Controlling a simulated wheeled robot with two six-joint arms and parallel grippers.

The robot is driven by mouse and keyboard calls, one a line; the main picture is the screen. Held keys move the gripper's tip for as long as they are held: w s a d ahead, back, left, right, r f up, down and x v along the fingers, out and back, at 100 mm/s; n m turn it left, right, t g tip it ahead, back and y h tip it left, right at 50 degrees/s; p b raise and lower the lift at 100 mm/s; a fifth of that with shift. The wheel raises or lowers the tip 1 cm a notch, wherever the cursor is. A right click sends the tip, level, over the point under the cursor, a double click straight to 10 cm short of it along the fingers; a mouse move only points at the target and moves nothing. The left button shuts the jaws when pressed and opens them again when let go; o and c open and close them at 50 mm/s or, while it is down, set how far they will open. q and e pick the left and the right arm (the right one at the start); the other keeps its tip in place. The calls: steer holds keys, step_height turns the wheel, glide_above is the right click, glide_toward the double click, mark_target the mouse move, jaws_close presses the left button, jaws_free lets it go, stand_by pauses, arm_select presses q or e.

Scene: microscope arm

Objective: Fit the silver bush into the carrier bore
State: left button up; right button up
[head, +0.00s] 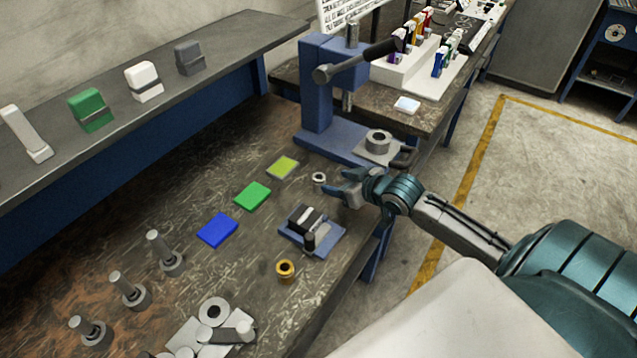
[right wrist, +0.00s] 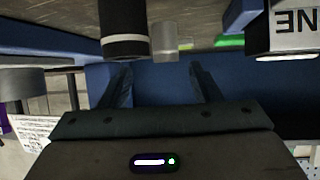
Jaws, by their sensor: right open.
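The silver bush (head: 319,178) is a small ring standing on the bench near the press, in the head view. The carrier (head: 378,141), a grey ring-shaped block with an open bore, sits on the blue press base behind my right gripper. My right gripper (head: 339,184) is open, just right of the silver bush, and appears empty. Its two spread fingers also show in the right wrist view (right wrist: 163,82), with nothing clearly between them. I cannot surely make out the bush in that view. My left gripper is not in view.
The blue press (head: 318,95) with its dark lever stands behind the gripper. A blue fixture (head: 325,243) with black and white blocks and a brass bush (head: 286,270) are nearer. Coloured plates (head: 252,196) lie left. Several grey pins (head: 129,288) stand at lower left.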

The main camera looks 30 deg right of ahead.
mark_target(320, 178)
steer(key=shift+x, duration=0.9)
steer(key=shift+w+a, duration=0.2)
steer(key=shift+w, duration=0.1)
steer(key=shift+w+a+p, duration=0.1)
steer(key=shift+w+p, duration=0.2)
steer(key=x, duration=0.1)
steer(key=p+x, duration=0.1)
steer(key=x, duration=0.2)
steer(key=shift+a+r, duration=0.2)
steer(key=shift+a, duration=0.05)
steer(key=shift+w+f, duration=0.2)
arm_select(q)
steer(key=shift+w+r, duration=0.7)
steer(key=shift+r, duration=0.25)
arm_select(e)
steer(key=c, duration=1.2)
